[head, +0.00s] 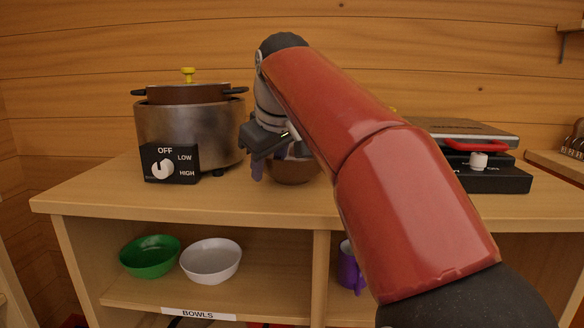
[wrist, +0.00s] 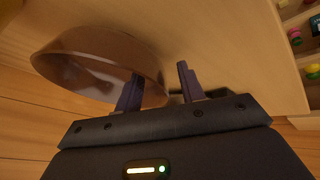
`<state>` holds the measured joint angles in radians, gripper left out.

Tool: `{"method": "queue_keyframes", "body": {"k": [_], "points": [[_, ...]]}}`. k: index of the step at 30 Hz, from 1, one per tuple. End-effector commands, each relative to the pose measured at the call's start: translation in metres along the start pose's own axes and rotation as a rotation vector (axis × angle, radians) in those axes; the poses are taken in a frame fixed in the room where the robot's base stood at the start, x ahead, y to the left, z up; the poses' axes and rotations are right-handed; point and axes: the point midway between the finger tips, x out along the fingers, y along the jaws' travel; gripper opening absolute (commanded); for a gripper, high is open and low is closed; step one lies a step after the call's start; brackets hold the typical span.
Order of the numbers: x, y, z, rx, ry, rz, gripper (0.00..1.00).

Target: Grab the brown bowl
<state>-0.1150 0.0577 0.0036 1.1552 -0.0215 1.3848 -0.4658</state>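The brown bowl (head: 293,172) stands on the wooden counter, partly hidden behind my arm and gripper in the head view. In the wrist view the brown bowl (wrist: 95,60) is on the left, shiny and wide. My gripper (wrist: 158,85) is open, with two dark purple fingers apart. The left finger overlaps the bowl near its rim, and the right finger is outside it, so the bowl's edge shows between them. I cannot tell whether either finger touches it. In the head view my gripper (head: 268,163) is at the bowl's left side.
A metal cooker (head: 188,125) with an OFF/LOW/HIGH knob stands close left of the bowl. A grill-like appliance (head: 485,160) is to the right. A green bowl (head: 150,257), a white bowl (head: 211,261) and a purple mug (head: 351,268) sit on shelves under the counter (head: 110,192).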

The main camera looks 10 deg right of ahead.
Motion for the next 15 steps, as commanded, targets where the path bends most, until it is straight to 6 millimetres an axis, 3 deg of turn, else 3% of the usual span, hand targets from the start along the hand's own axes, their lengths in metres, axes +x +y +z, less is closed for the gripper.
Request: {"method": "queue_keyframes", "body": {"k": [3,9,15], "points": [[0.0109,-0.0004,0.0007,0.0,0.001,0.0,0.39],[0.0106,-0.0002,0.0003,0.0,0.002,0.001,0.38],[0.0103,-0.0002,0.0004,0.0,0.002,0.001,0.12]]}}
